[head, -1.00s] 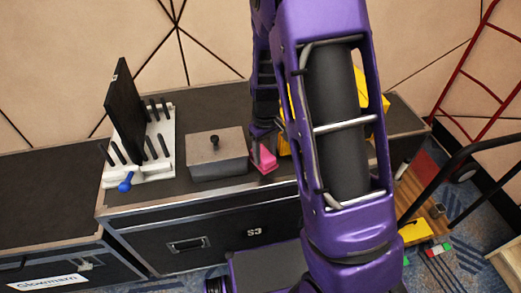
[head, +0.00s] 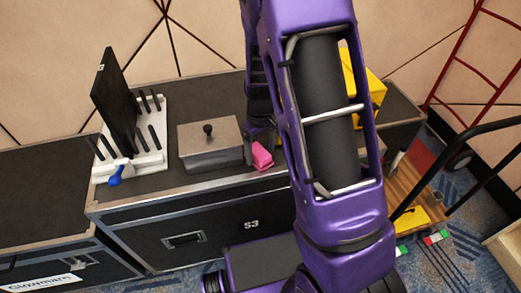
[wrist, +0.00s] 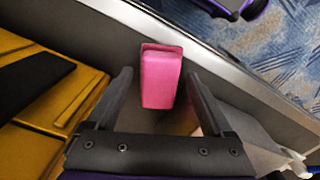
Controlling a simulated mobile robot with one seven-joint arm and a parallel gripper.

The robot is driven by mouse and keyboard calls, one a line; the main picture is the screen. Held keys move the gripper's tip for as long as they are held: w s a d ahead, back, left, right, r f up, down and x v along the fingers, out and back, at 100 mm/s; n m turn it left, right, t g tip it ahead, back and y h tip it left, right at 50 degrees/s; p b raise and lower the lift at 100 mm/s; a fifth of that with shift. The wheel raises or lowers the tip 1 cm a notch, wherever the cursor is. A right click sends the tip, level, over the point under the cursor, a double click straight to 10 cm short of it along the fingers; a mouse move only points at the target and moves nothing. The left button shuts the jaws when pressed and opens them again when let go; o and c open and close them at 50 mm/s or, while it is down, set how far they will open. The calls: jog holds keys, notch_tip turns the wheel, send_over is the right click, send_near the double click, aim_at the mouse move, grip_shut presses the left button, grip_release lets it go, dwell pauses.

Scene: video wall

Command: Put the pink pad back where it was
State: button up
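The pink pad (head: 262,156) sits near the front edge of the black road case top (head: 160,190), just right of a grey lidded box. In the wrist view the pink pad (wrist: 161,78) lies between and slightly beyond the two dark fingers of my gripper (wrist: 160,80). The fingers are apart, with a visible gap on each side of the pad. In the head view my arm hides most of my gripper, just behind the pad.
The grey box (head: 210,147) with a black knob is close left of the pad. A white pegged rack (head: 148,165) holds an upright black panel (head: 112,105), with a blue-ended item (head: 116,175) at its front. A yellow case (head: 365,80) stands behind my arm.

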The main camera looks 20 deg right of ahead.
aim_at(261, 153)
notch_tip(261, 153, up, 12)
jog(key=p, duration=0.2)
jog(key=shift+r+p, duration=0.2)
jog(key=shift+p, duration=0.1)
dwell(0.5)
